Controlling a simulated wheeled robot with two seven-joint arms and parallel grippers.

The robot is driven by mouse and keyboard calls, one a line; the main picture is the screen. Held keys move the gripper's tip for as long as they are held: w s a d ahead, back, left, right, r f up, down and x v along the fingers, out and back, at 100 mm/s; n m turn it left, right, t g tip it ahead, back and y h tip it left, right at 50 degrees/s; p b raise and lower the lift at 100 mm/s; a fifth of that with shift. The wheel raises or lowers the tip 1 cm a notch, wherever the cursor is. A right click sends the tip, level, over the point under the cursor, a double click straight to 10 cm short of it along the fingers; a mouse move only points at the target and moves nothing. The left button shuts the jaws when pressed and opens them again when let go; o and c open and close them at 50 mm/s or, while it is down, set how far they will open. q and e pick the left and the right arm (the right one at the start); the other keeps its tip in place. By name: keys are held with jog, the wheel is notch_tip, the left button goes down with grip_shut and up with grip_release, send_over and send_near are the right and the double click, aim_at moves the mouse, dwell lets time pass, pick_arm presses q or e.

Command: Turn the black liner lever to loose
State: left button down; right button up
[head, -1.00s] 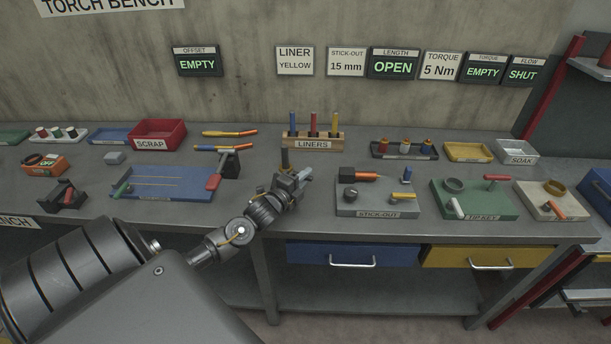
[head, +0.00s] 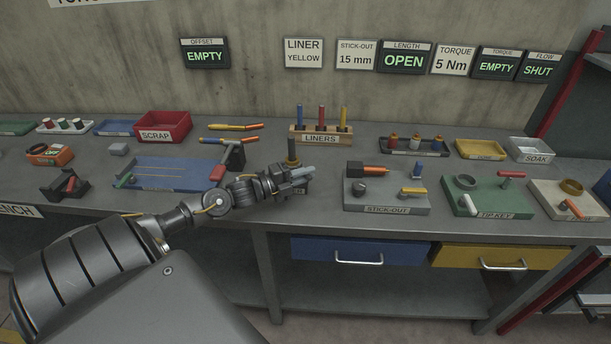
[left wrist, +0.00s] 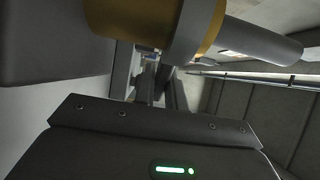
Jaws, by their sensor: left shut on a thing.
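My left gripper (head: 297,177) is at the small dark fixture (head: 298,190) near the bench's front edge, below the LINERS rack. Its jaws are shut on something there. The black liner lever is hidden by the jaws, so its angle does not show. A dark upright post (head: 292,151) with a brass-coloured foot stands just behind the gripper. In the left wrist view, a brass-coloured cylinder (left wrist: 140,20) with a grey collar fills the top, and a grey rod (left wrist: 265,42) sticks out to the right. My right gripper is not in view.
The LINERS rack (head: 320,134) with blue, red and yellow liners stands behind. A blue board (head: 165,173) lies left and the STICK-OUT block (head: 386,197) right. A LINER YELLOW sign (head: 303,53) hangs on the wall.

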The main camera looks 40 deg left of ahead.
pick_arm(q)
jog(key=c, duration=1.4)
grip_release()
jog(key=shift+c, duration=0.2)
jog(key=shift+s+a+f, duration=0.1)
jog(key=shift+s+a, duration=0.05)
jog(key=shift+s, duration=0.2)
jog(key=b+v, duration=0.2)
jog(key=v, duration=0.6)
jog(key=shift+s+a, duration=0.15)
jog(key=shift+s, duration=0.15)
jog(key=shift+s+a, duration=0.3)
jog(key=shift+s, duration=0.35)
